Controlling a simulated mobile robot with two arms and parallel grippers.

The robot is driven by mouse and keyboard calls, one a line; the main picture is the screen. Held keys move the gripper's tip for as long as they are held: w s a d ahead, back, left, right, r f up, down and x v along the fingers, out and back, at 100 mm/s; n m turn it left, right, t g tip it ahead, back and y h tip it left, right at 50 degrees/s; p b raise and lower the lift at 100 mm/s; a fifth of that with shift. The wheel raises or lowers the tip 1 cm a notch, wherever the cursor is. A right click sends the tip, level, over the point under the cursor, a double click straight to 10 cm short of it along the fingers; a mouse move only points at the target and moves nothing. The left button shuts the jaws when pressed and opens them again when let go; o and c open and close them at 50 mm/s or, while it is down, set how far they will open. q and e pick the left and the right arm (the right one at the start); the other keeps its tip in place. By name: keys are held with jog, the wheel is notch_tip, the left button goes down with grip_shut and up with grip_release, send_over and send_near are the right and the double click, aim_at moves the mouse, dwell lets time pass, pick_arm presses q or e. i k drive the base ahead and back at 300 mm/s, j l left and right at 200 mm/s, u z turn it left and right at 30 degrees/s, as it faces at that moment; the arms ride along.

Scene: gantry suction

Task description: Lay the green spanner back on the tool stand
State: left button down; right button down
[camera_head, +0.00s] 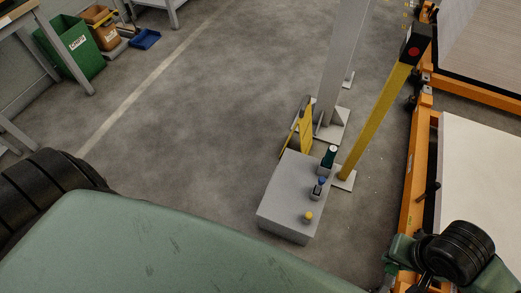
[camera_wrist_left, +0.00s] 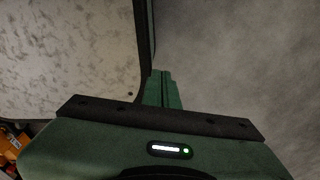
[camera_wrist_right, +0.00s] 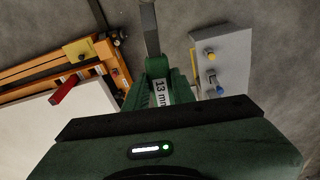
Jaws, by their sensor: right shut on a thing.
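In the right wrist view my right gripper (camera_wrist_right: 157,72) is shut on the green spanner (camera_wrist_right: 160,92), with a white "13 mm" label between the fingers. A grey metal bar reaches up beyond the fingertips. A grey box-like stand (camera_wrist_right: 228,52), which looks like the tool stand, is to the right of the gripper, apart from it. It also shows in the head view (camera_head: 283,196), low on the floor. My left gripper (camera_wrist_left: 163,90) has its fingers together with nothing visible between them. In the head view the spanner cannot be made out.
An orange frame (camera_head: 416,170) with a white panel (camera_head: 490,180) is at right. Floor left of the stand is clear.

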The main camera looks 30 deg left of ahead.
aim_at(296, 174)
jog(key=j+u, duration=0.4)
jog(key=i+j+u, duration=0.1)
jog(key=j+u, duration=0.35)
jog(key=i+j+u, duration=0.15)
jog(key=j+u, duration=0.25)
jog(key=j, duration=0.15)
jog(key=i+j+z, duration=0.25)
jog(key=i+j, duration=0.9)
jog(key=i+l+z, duration=0.1)
jog(key=i+z, duration=0.7)
jog(key=i+j+z, duration=0.6)
jog(key=i+z, duration=0.2)
jog(key=i, duration=0.1)
